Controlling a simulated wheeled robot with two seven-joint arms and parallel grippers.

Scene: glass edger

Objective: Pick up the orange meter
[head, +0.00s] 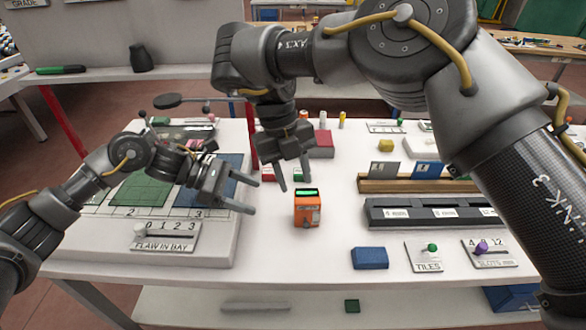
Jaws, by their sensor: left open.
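The orange meter (307,210) stands upright on the white table, near the middle of the head view. It is a small orange box with a green panel on its top. My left gripper (252,196) is open and empty, to the left of the meter, its fingers pointing right towards it with a gap between. My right gripper (295,183) hangs from above with its fingers apart and pointing down. Its fingertips show just above and behind the meter's top in the picture; I cannot tell whether they touch it. Nothing shows between them.
A blue block (370,258) lies to the right in front. A dark labelled tray (430,213) and a wooden card rack (410,184) stand at right. The flaw-in-bay board (166,236) is at left. The white table (300,257) is clear in front of the meter.

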